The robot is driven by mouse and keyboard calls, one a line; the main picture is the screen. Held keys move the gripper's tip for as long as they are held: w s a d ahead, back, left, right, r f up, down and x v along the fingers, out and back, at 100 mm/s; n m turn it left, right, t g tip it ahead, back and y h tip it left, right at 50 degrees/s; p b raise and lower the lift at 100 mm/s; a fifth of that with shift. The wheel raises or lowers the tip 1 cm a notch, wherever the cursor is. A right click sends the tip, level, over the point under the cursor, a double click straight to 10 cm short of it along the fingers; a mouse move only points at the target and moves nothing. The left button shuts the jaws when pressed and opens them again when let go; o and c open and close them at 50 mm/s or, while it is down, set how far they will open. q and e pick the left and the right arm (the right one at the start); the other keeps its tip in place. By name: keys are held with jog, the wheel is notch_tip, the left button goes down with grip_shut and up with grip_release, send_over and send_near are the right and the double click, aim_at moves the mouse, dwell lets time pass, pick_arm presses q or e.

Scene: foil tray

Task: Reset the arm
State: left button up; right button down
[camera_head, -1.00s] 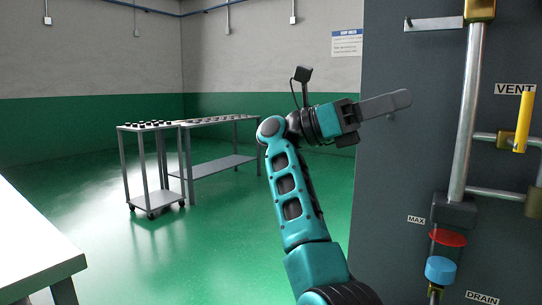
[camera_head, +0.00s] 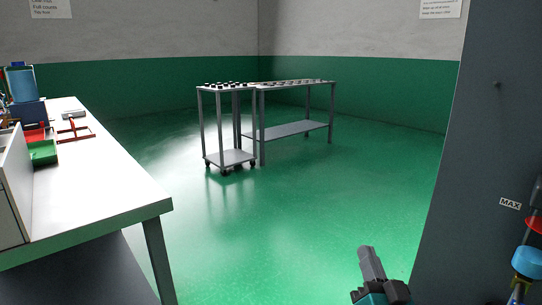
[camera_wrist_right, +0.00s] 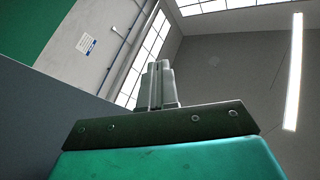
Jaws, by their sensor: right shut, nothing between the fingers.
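My right gripper (camera_head: 371,262) shows at the bottom of the head view, right of the middle, its grey fingers together and pointing up in the picture. Only the gripper and a little of the teal wrist show. In the right wrist view the gripper (camera_wrist_right: 155,84) has its two fingers side by side, shut, with nothing between them. Behind it are a ceiling, windows and a wall. My left gripper is not in view.
A dark grey panel (camera_head: 480,130) stands close on the right, with a blue knob (camera_head: 527,262) at its lower edge. A white bench (camera_head: 95,190) with a green tray (camera_head: 43,153) is at left. A wheeled cart (camera_head: 229,158) and table (camera_head: 290,130) stand farther back. The green floor between is clear.

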jog(key=s+a+f+n+g+y, duration=0.1)
jog(key=s+a+f+n+g, duration=0.15)
jog(key=s+f+g, duration=0.45)
jog(key=s+a+f+n+g, duration=0.2)
jog(key=s+f+n+g, duration=0.1)
jog(key=s+f, duration=0.8)
pick_arm(q)
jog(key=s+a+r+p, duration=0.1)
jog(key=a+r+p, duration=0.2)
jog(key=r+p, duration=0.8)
jog(key=p, duration=0.5)
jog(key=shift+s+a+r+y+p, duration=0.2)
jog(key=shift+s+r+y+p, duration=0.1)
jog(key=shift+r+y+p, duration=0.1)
pick_arm(e)
jog(key=s+d+r, duration=0.1)
jog(key=r, duration=0.4)
jog(key=s+d+r+g+h, duration=0.1)
jog(key=s+d+r, duration=0.1)
jog(key=r, duration=0.3)
jog(key=shift+d, duration=0.3)
jog(key=shift+f+n, duration=0.1)
jog(key=shift+n, duration=0.15)
